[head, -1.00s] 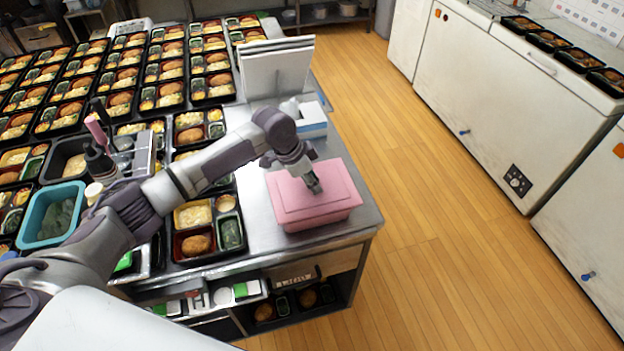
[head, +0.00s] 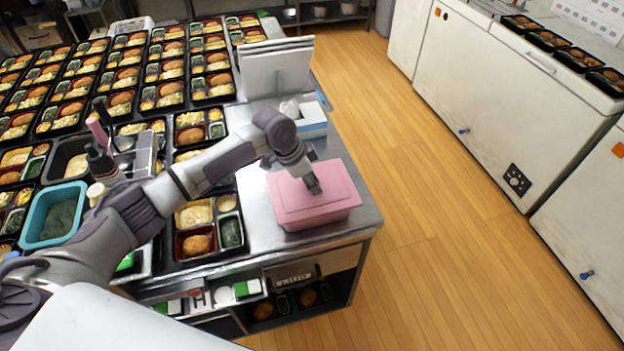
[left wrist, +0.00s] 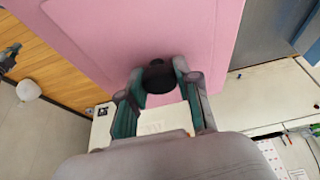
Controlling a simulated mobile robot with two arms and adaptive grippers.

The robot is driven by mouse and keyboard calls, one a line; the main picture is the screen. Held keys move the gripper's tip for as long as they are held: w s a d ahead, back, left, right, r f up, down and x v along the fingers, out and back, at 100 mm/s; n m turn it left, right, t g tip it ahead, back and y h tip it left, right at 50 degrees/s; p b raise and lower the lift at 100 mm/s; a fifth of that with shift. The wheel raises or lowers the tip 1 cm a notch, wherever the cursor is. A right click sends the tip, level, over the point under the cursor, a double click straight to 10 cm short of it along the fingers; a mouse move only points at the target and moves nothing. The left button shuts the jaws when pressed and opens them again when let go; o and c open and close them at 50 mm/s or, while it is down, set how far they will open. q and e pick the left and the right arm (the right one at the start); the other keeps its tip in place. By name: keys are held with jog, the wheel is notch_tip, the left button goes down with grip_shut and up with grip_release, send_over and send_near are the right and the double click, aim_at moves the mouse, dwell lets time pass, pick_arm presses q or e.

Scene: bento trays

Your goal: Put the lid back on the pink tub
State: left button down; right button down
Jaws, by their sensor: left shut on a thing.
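The pink tub (head: 322,220) stands near the front right corner of the steel table. Its pink lid (head: 340,182) lies on top of it, with no clear gap between them in the head view. My left gripper (head: 314,187) is over the middle of the lid. In the left wrist view, the fingers of my left gripper (left wrist: 160,80) are shut on the black knob (left wrist: 158,70) of the lid (left wrist: 110,35). The gripper hides most of the knob in the head view. My right gripper is not in view.
Many filled bento trays (head: 196,243) cover the left of the steel table (head: 255,215). A white upright rack (head: 275,72) and a blue-and-white box (head: 312,118) stand behind the tub. A teal bin (head: 38,232) is at left. The floor at right is clear.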

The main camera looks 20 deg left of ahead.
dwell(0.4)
pick_arm(q)
jog(key=shift+c, duration=1.2)
grip_release()
jog(key=shift+r+p, duration=0.25)
jog(key=shift+p, duration=0.1)
jog(key=shift+r+p, duration=3.25)
grip_shut()
